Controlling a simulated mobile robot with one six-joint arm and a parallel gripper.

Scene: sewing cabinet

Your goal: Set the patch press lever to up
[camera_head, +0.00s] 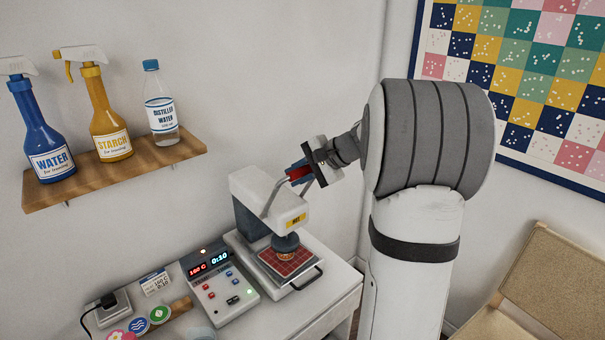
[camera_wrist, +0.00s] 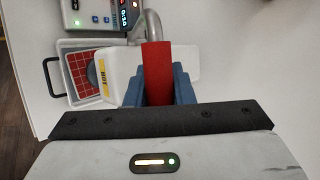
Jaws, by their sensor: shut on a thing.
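The patch press (camera_head: 270,198) is a white machine with a "HOT" label on its head, standing on the white cabinet. Its lever is a bent grey metal bar (camera_head: 273,192) with a red handle (camera_head: 299,174), which sits high beside the press head. My gripper (camera_head: 304,173) is shut on the red handle. In the wrist view the red handle (camera_wrist: 157,72) lies between the blue fingers (camera_wrist: 158,86). I cannot tell whether the pad touches the patch.
A control box (camera_head: 219,283) with lit displays stands left of the press. Several round patches (camera_head: 138,325) lie at the front left. A shelf (camera_head: 120,172) with bottles hangs on the wall above. A chair (camera_head: 545,290) stands at the right.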

